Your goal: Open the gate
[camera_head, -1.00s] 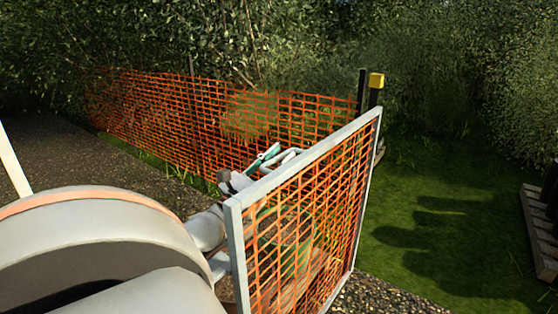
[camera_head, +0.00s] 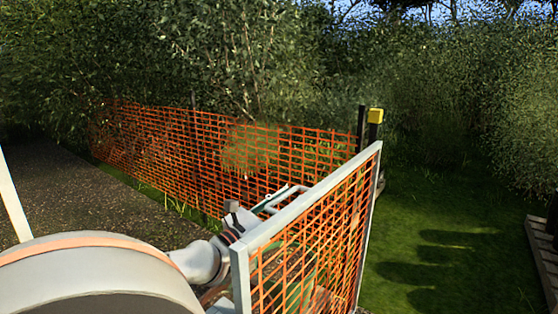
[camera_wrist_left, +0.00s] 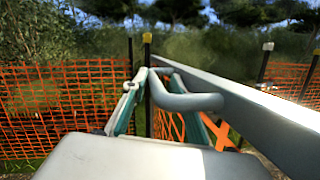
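The gate has a grey metal frame with orange mesh (camera_head: 318,235) and stands swung out at an angle in the head view. Its top rail (camera_wrist_left: 262,112) runs along the right of the left wrist view. A grey bent bar handle (camera_wrist_left: 190,101) sticks out from the rail. My right gripper is not in view.
An orange mesh fence (camera_head: 190,150) runs along the back left. A dark post with a yellow cap (camera_head: 376,116) stands by the gate's far end. Open grass (camera_head: 440,240) lies to the right, with a wooden pallet (camera_head: 545,255) at the edge. Dark gravel ground (camera_head: 90,205) lies left.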

